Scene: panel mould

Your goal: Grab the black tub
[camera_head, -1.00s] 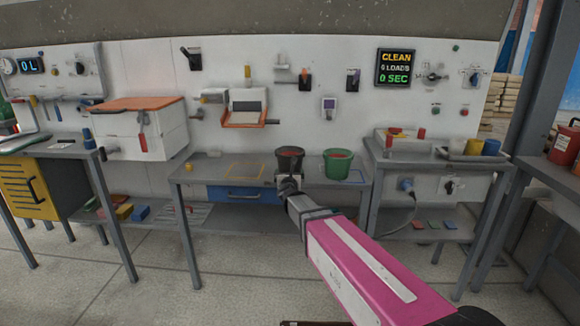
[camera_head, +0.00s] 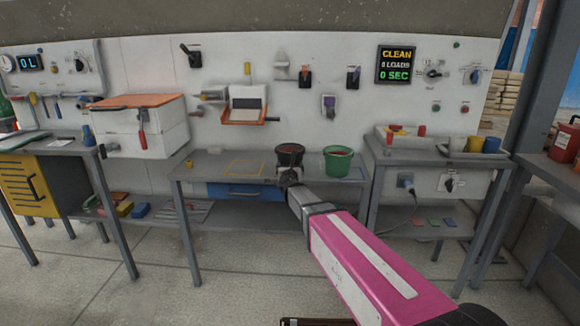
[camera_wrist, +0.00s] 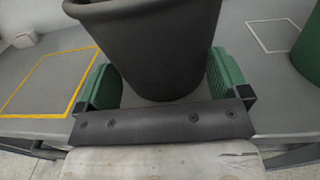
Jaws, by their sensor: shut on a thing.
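The black tub (camera_head: 290,153) stands upright on the middle workbench in the head view, with something reddish inside it. It fills the upper middle of the wrist view (camera_wrist: 158,45). My gripper (camera_head: 289,177) is at the tub from the front. In the wrist view my gripper (camera_wrist: 160,88) has its green finger pads on either side of the tub's lower body, shut on it. The tub's underside meets or nearly meets the bench top; I cannot tell if there is a gap.
A green tub (camera_head: 338,161) stands close to the right on the same bench (camera_head: 210,170). A yellow outlined square (camera_head: 244,169) marks bare bench to the left. A white outlined square (camera_wrist: 274,36) lies to the right. A higher bench (camera_head: 430,158) with small containers adjoins on the right.

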